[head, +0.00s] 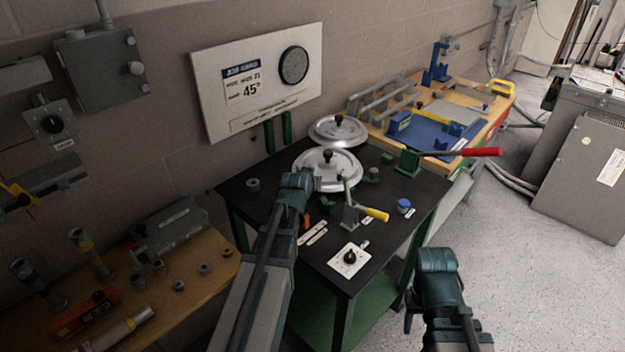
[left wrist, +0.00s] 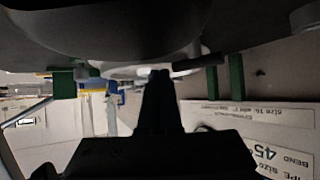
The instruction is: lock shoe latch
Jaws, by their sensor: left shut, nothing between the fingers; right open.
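On the black-topped bench, a metal lever with a yellow grip (head: 377,214) stands right of my left gripper; it may be the shoe latch, but I cannot tell. A round silver bending shoe (head: 328,171) with a black knob lies behind it, with another silver disc (head: 338,130) farther back. My left gripper (head: 303,182) is shut and empty, at the near edge of the front disc in the picture; contact is unclear. Its dark fingers show in the left wrist view (left wrist: 159,80), which appears upside down. My right gripper (head: 411,310) is open and empty, beyond the bench's right front side.
A long red-handled lever (head: 480,152) sticks out at the bench's right. A dial plate (head: 349,259) and blue cap (head: 404,206) sit on the bench top. A 45-degree sign (head: 255,80) hangs behind. A wooden table (head: 185,270) with tools is at left.

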